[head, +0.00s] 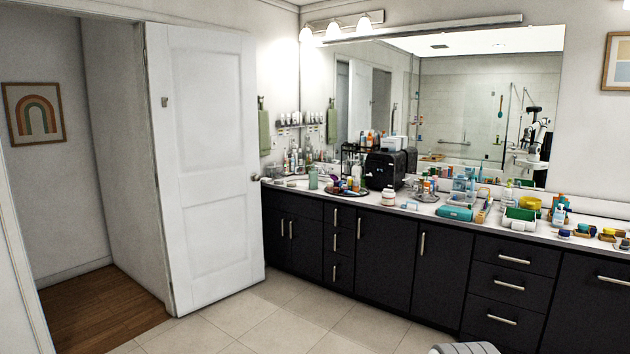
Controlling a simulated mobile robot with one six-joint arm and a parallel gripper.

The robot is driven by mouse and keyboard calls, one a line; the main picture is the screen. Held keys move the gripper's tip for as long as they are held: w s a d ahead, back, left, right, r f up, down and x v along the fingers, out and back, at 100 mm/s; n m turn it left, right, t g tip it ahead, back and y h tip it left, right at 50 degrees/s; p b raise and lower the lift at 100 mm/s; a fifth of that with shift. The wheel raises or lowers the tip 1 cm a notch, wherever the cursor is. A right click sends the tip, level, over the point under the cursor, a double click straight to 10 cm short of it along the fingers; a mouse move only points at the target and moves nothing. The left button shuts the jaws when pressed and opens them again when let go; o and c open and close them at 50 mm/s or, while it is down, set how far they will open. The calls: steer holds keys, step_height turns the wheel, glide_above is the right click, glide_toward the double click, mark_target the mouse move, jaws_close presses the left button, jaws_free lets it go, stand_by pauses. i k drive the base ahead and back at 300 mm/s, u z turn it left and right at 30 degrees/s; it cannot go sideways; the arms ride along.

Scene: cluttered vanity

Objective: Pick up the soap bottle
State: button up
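Several bottles stand on the long vanity counter, all small in the head view; I cannot tell for sure which is the soap bottle. A pale green bottle (313,178) stands upright near the counter's left end. A white and blue bottle (558,215) stands upright among clutter toward the right. A clear, greenish bottle (507,196) stands farther back, left of that one. My gripper does not show directly. A dark and white robot arm appears only as a small reflection in the mirror (480,110), too small to read its fingers.
Dark cabinets (385,250) front the crowded counter. A black box-like organizer (385,170) stands left of the middle, and a teal box (455,213) lies near the front edge. A white door (210,160) stands open at left. The tiled floor (300,318) before the cabinets looks mostly clear.

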mark_target(313, 175)
steer(key=u, duration=0.35)
steer(key=i, duration=1.8)
steer(key=u, duration=0.55)
steer(key=i, duration=3.6)
steer(key=z, duration=1.25)
steer(key=i, duration=1.9)
steer(key=z, duration=0.7)
steer(key=k, duration=0.6)
steer(key=z, duration=0.2)
